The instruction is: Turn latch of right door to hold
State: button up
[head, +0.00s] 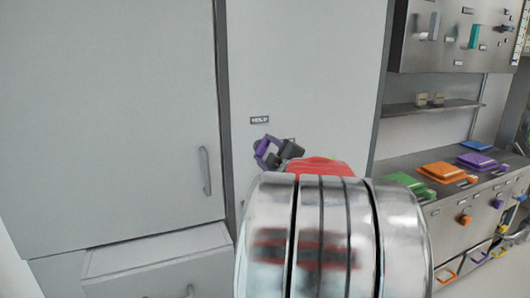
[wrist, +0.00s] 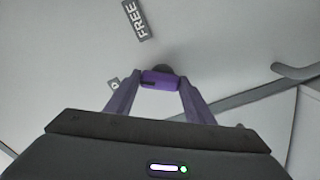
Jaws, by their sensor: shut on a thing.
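The right door (head: 310,60) is a pale grey panel with a small label (head: 260,120) that seems to read HOLD, just above my gripper (head: 265,149). In the wrist view, my gripper (wrist: 160,84) has its two purple fingers on either side of a small purple latch (wrist: 160,80), which sits across between the fingertips. A dark round base (wrist: 163,69) shows behind the latch. In the head view, the latch cannot be told apart from the fingers.
A wider grey door (head: 110,110) with a vertical handle (head: 205,170) stands to the left, above a drawer (head: 160,265). At the right, a metal bench (head: 430,190) holds coloured blocks, with a shelf (head: 435,107) and wall panel (head: 460,55) above.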

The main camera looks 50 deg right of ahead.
jog(key=n, duration=0.6)
jog(key=shift+w+a, duration=0.2)
jog(key=shift+a, duration=0.1)
jog(key=shift+f+n, duration=0.1)
jog(key=shift+n, duration=0.2)
jog(key=o, duration=1.1)
jog(key=shift+d, duration=0.1)
jog(key=shift+c, duration=0.2)
jog(key=shift+s, duration=0.15)
jog(key=shift+s+a, duration=0.25)
jog(key=shift+s, duration=0.2)
jog(key=v, duration=1.2)
jog(key=shift+s+a, duration=0.15)
jog(key=shift+s, duration=0.1)
